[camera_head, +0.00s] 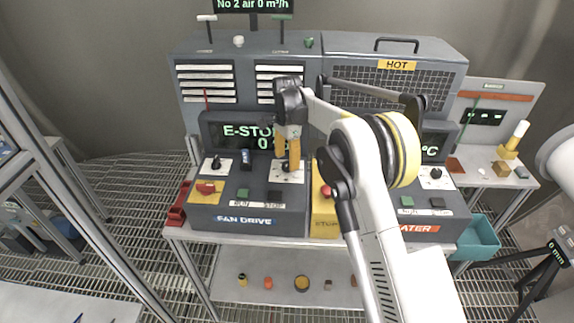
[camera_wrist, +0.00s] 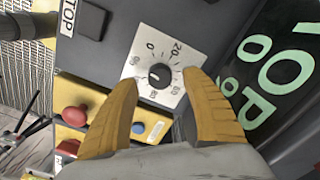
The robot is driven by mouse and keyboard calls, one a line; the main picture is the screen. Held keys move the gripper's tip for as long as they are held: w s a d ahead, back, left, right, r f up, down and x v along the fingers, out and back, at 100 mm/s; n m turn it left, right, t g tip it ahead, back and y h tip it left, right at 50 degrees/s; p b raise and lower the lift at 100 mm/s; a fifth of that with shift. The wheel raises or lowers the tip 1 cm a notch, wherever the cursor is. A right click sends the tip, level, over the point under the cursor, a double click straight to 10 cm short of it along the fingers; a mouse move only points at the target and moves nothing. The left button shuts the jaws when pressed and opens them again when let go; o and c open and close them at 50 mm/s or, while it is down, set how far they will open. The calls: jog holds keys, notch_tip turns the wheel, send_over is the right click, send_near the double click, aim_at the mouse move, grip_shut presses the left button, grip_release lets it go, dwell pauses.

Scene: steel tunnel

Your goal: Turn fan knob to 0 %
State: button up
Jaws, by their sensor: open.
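The fan knob (camera_wrist: 160,75) is a small black dial on a white square plate (camera_wrist: 176,38) with printed numbers, 0 and 20 among them. I cannot clearly read where its pointer stands. My gripper (camera_wrist: 163,88) is open, its two yellow fingers on either side of the lower part of the plate, with the knob in the gap and not gripped. In the head view my gripper (camera_head: 287,160) is over the plate at the right of the fan drive console (camera_head: 246,222), partly covering the knob. The console display (camera_head: 240,131) reads "E-STOP" and is partly hidden by my arm.
Left on the console are a black switch (camera_head: 216,163) and a red switch on yellow (camera_head: 206,187). A green button (camera_head: 243,193) and black STOP button (camera_head: 275,195) sit below. A red emergency button (camera_head: 326,191) is close to the right. The heater console (camera_head: 424,211) lies beyond my arm.

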jog(key=shift+f, duration=1.15)
jog(key=c, duration=1.2)
